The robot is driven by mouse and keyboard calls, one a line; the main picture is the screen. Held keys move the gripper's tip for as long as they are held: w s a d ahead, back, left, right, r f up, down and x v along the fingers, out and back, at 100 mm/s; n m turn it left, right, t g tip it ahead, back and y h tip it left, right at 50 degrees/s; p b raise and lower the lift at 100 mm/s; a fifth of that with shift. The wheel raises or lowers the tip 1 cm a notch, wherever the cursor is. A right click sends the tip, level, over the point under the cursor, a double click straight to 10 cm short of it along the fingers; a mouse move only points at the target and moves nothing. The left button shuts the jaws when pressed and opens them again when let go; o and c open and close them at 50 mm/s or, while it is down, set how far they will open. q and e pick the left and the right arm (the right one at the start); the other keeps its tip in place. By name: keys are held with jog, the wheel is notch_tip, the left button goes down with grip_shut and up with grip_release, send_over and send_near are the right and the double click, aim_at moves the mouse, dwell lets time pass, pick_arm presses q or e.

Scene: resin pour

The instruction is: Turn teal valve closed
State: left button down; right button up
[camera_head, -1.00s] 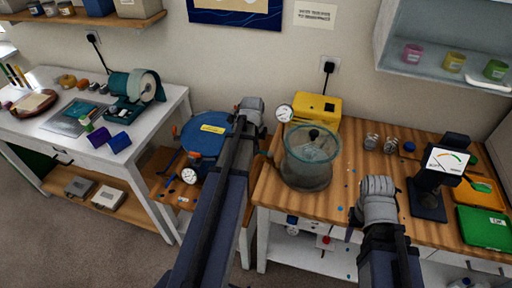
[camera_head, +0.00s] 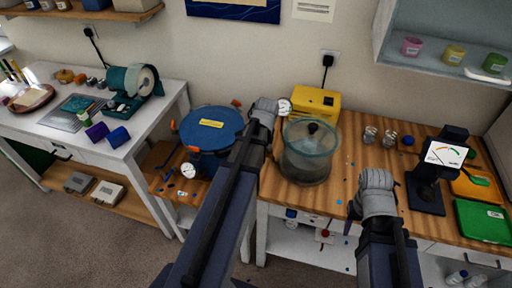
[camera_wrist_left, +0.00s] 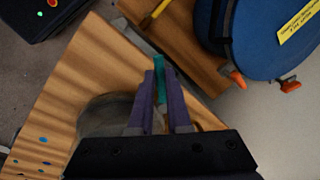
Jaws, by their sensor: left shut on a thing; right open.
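In the left wrist view my left gripper (camera_wrist_left: 160,95) has its two purple fingers closed around a narrow teal piece, the teal valve (camera_wrist_left: 159,72), whose tip shows between them. In the head view that gripper (camera_head: 266,104) is at the left edge of the wooden bench, just left of the clear vacuum chamber (camera_head: 309,155), and it hides the valve. The chamber also shows dimly beside the fingers in the left wrist view (camera_wrist_left: 100,116). My right gripper (camera_head: 375,179) is open and empty over the bench, right of the chamber.
A round gauge (camera_head: 284,107) and a yellow pump (camera_head: 315,103) stand behind the chamber. A blue pressure pot (camera_head: 212,128) with orange clamps is left of my left arm.

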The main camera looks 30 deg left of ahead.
pick_arm(q)
jog(key=shift+s+d+n+g, duration=0.15)
jog(key=shift+d+n, duration=0.35)
jog(key=shift+n, duration=0.6)
jog(key=shift+w+d+n+g, duration=0.1)
jog(key=shift+d+n+g, duration=0.15)
jog(key=shift+d+n, duration=0.6)
jog(key=shift+s+d+n+g, duration=0.1)
jog(key=shift+d+n+g, duration=0.1)
jog(key=shift+n, duration=1.15)
jog(key=c, duration=0.9)
grip_release()
jog(key=shift+o, duration=0.2)
jog(key=shift+r, duration=0.15)
notch_tip(320, 180, up, 7)
jog(key=d+p, duration=0.1)
jog(key=p, duration=0.6)
jog(key=shift+d+r+p, duration=0.15)
jog(key=shift+d+p, duration=0.15)
jog(key=shift+p, duration=0.05)
